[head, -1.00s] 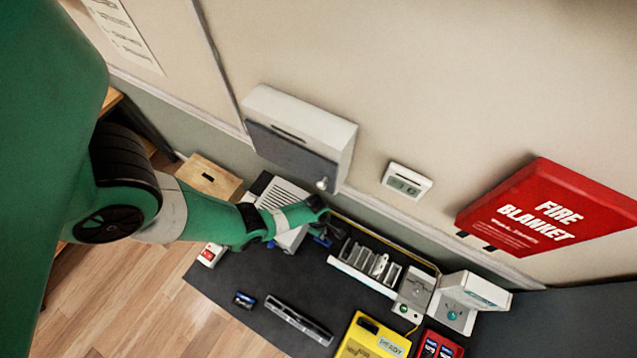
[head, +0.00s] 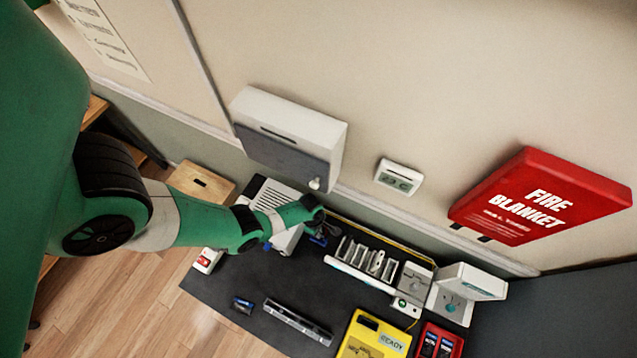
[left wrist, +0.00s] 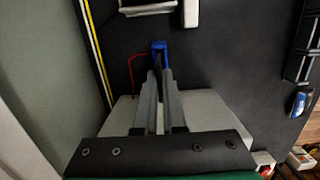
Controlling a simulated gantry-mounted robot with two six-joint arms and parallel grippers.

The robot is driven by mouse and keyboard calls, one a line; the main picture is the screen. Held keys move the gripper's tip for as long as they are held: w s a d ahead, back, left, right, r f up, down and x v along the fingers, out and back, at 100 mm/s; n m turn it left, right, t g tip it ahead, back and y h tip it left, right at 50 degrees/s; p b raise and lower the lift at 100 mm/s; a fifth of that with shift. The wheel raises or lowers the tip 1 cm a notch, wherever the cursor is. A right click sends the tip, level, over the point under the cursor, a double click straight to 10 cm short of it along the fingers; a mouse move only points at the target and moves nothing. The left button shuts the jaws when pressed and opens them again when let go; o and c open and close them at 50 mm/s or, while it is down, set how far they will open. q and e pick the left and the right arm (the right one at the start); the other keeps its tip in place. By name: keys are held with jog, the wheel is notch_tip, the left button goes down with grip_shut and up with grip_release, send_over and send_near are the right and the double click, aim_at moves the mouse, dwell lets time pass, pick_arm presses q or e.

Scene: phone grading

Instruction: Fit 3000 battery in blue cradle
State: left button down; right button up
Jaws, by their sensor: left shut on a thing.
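My left gripper (left wrist: 160,72) points down at the dark mat, its two fingers close together. A small blue piece (left wrist: 159,47) sits at its fingertips. It may be the blue cradle or part of it, and what lies between the fingers is mostly hidden. In the head view my left gripper (head: 316,222) is over the back of the mat, with blue (head: 319,240) showing just below it. A blue and black battery (head: 243,305) lies apart on the mat's front left; it also shows in the left wrist view (left wrist: 298,104). Its label is unreadable. My right gripper is not in view.
A white slotted rack (head: 362,262) stands right of the gripper. A yellow tray (head: 358,348) and a red tray (head: 428,331) are at the front right. A long dark bar (head: 298,322) lies near the battery. A thin red line (left wrist: 131,75) runs beside the blue piece.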

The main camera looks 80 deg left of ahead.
pick_arm(q)
jog(key=shift+f, duration=0.2)
jog(key=shift+f+b, duration=1.8)
jog(key=shift+b, duration=0.15)
jog(key=shift+f, duration=0.2)
jog(key=c, duration=0.9)
grip_release()
jog(key=r+p, duration=0.7)
jog(key=shift+s+a+r, duration=0.3)
jog(key=shift+s+r, duration=0.05)
jog(key=shift+f, duration=0.1)
